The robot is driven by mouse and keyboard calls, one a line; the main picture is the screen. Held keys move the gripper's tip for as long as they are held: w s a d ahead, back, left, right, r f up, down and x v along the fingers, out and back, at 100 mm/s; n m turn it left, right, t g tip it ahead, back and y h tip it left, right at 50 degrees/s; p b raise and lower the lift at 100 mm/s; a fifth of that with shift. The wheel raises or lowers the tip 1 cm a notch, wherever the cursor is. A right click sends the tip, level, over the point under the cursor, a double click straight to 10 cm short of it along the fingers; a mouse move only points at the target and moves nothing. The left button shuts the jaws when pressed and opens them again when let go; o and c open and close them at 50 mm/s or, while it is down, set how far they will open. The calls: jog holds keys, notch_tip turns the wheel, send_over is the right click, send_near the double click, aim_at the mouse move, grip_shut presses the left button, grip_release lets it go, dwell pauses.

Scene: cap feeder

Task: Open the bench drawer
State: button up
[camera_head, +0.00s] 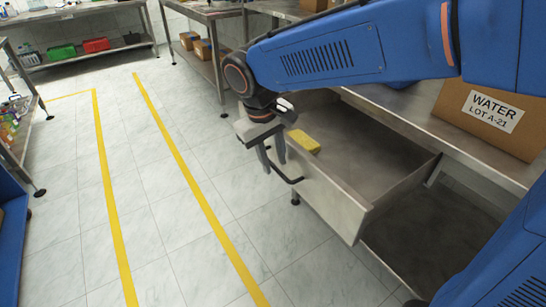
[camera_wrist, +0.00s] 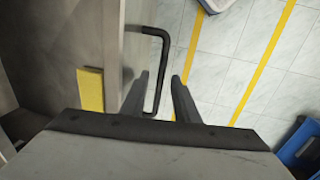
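The bench drawer (camera_head: 335,198) is pulled well out from under the bench, and its inside shows. A yellow block (camera_head: 304,141) lies in it; it also shows in the wrist view (camera_wrist: 90,90). The black bar handle (camera_head: 290,180) is on the drawer's front. My gripper (camera_head: 274,167) points down at the handle. In the wrist view, the handle (camera_wrist: 163,50) passes between the two spread fingers (camera_wrist: 160,76), with gaps visible beside the bar. The gripper is open; whether a finger touches the bar I cannot tell.
A cardboard box marked WATER (camera_head: 494,115) stands on the bench top at right. The tiled floor (camera_head: 150,190) with yellow lines is clear in front of the drawer. Another table with a red bin (camera_head: 96,45) is at the back left.

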jog(key=shift+r, duration=0.1)
notch_tip(320, 180, up, 17)
jog(key=s+a, duration=0.2)
jog(key=shift+a, duration=0.3)
